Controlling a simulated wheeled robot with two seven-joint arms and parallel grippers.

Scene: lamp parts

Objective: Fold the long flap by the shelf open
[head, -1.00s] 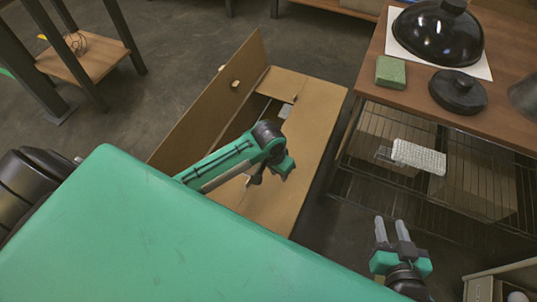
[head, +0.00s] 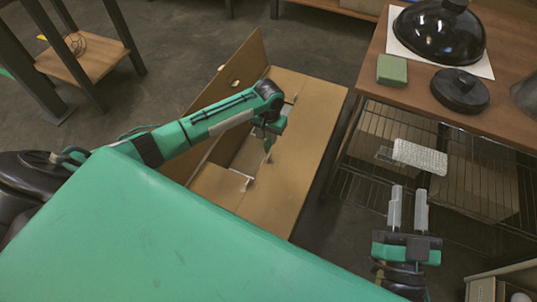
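A brown cardboard box stands on the floor left of the shelf unit. Its long flap by the shelf (head: 311,135) lies flat over the right part of the box top. The opposite long flap (head: 230,82) stands up on the left, with hand holes in it. My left gripper (head: 267,150) points down over the box opening, close to the inner edge of the flap by the shelf. I cannot tell whether it touches that edge; its fingers are too small to read. My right gripper (head: 408,208) is open and empty, its fingers apart, in front of the wire shelf.
The shelf unit's wooden top (head: 420,90) holds a black lamp shade (head: 438,32), a black round part (head: 459,91) and a green block (head: 391,70). A white textured item (head: 420,157) shows at the wire shelf. A narrow floor gap separates box and shelf.

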